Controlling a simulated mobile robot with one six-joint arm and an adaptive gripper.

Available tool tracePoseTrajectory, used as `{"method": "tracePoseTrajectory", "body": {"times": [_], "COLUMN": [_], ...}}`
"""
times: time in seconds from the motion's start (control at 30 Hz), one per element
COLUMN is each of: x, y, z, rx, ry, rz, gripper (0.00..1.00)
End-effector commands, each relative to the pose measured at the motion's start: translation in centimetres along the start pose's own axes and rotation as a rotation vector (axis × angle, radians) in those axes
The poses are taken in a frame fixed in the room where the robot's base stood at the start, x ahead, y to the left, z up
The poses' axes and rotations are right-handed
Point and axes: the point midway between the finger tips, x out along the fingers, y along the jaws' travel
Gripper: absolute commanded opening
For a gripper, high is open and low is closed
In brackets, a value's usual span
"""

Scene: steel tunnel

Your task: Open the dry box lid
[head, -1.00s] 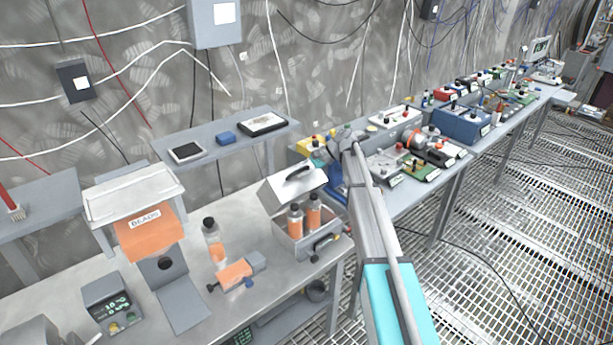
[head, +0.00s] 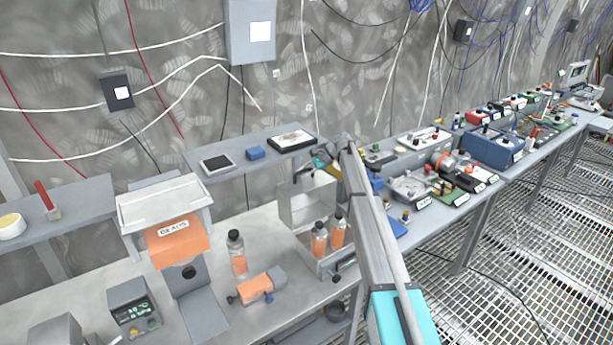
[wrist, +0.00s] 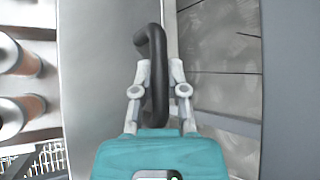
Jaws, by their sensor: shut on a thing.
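The dry box (head: 325,266) is a grey box on the bench, with two orange-banded bottles (head: 319,240) standing in it. Its grey lid (head: 308,205) stands raised, roughly upright, at the back of the box. In the wrist view the lid (wrist: 100,70) fills the left middle, with the bottles (wrist: 15,85) beyond it at the left edge. My gripper (wrist: 163,70) is shut on the lid's black handle (wrist: 157,95), one finger on each side. In the head view my gripper (head: 318,163) is at the lid's top, partly hidden by my arm.
A bead dispenser (head: 165,205), a clear bottle (head: 237,255) and an orange-bodied tool (head: 258,288) stand left of the box. A shelf (head: 235,168) with small devices runs behind. Instruments crowd the bench (head: 450,215) to the right.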

Motion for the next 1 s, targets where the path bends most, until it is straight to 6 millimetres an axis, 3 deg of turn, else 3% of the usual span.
{"method": "tracePoseTrajectory", "body": {"times": [0.4,0.43,0.6,1.0], "x": [0.21,0.21,0.22,0.21], "y": [-0.18,-0.18,-0.17,-0.22], "z": [0.00,0.01,0.02,0.03], "rx": [-0.001,-0.001,-0.001,-0.001], "ry": [-0.001,-0.001,-0.001,-0.001], "rz": [0.000,0.000,0.000,0.001], "gripper": [0.00,0.22,0.53,0.54]}}
